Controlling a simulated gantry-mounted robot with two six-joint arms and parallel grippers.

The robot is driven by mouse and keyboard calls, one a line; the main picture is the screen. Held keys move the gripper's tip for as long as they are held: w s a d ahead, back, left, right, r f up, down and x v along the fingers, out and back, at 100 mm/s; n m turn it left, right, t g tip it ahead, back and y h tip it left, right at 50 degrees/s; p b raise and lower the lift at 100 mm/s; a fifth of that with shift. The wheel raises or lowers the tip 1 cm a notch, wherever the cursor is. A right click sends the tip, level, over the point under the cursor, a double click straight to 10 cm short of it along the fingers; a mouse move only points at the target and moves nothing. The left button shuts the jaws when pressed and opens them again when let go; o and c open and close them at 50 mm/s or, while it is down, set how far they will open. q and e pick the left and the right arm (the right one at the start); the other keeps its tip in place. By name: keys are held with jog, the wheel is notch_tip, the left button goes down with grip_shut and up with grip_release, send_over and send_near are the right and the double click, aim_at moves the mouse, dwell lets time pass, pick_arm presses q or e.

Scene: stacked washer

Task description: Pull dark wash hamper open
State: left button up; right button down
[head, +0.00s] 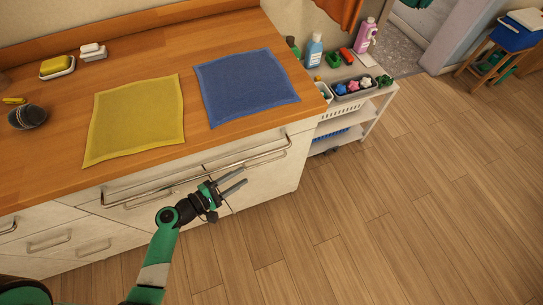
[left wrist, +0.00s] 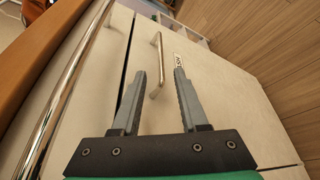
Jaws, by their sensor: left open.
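A pale cabinet front panel (left wrist: 215,95) with an upright metal bar handle (left wrist: 157,65) and a small label (left wrist: 180,61) fills the left wrist view; the label is too small to read. It appears to be the hamper front and lies flush, shut. In the head view this panel (head: 262,185) is at the right end of the counter, partly behind my gripper. My left gripper (head: 243,177) is open and empty before it. In the left wrist view the handle shows between the spread fingertips (left wrist: 160,73); I cannot tell if they touch it. My right gripper is not in view.
A long metal rail (head: 240,158) runs along the counter front above the panel. Yellow (head: 135,118) and blue (head: 245,85) cloths lie on the wooden counter. A white shelf cart (head: 345,120) with bottles stands right of the cabinet. The wooden floor in front is clear.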

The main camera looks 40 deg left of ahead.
aim_at(265, 163)
pick_arm(q)
jog(key=b+x, duration=0.2)
jog(key=x, duration=0.9)
jog(key=shift+f+b, duration=0.15)
jog(key=shift+b, duration=0.15)
grip_shut()
dwell(0.8)
